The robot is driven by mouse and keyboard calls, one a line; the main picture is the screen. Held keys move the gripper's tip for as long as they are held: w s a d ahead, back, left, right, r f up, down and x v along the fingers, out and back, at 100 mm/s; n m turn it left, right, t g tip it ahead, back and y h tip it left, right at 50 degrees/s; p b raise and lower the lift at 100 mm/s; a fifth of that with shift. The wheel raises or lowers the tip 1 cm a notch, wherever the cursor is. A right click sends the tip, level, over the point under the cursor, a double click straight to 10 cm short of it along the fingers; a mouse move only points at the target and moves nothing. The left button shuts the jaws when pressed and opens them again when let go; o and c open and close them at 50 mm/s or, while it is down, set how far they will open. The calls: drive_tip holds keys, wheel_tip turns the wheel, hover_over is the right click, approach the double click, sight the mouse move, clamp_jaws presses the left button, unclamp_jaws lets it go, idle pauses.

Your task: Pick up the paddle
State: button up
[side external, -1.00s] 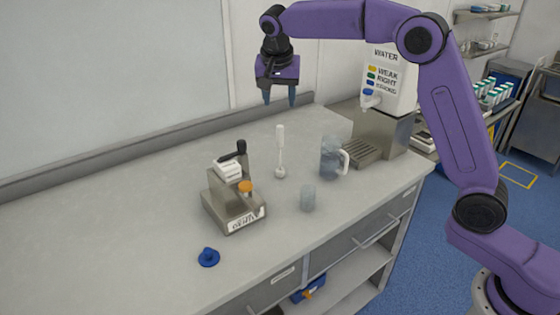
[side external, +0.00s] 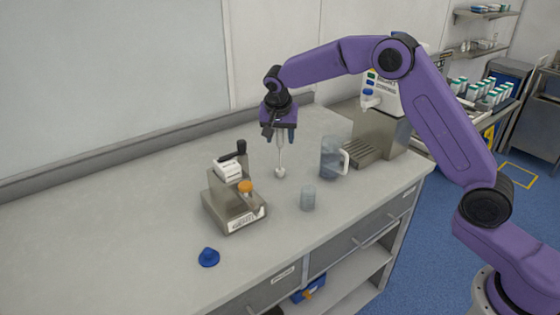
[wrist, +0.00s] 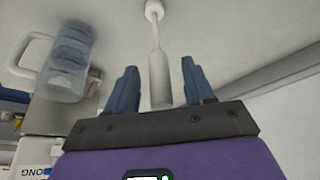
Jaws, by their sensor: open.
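The paddle (side external: 281,161) is pale, with a thick handle, a thin shaft and a rounded end on the counter. My gripper (side external: 280,135) is open, low over the counter at the handle end. In the wrist view, the handle of the paddle (wrist: 160,82) shows between the two blue fingers of my gripper (wrist: 159,70), with a gap on each side. The rounded end is at the top of that view. In the side view, the gripper partly hides the handle.
A clear jug (side external: 329,160) with a white handle stands right of the paddle, and a small clear cup (side external: 308,198) stands in front. A metal device (side external: 225,200) is at left, with a blue cap (side external: 208,257) nearby. A water dispenser (side external: 382,130) is behind right. The left counter is clear.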

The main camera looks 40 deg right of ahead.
drive_tip(key=shift+x, duration=0.95)
clamp_jaws()
drive_tip(key=shift+r, duration=0.1)
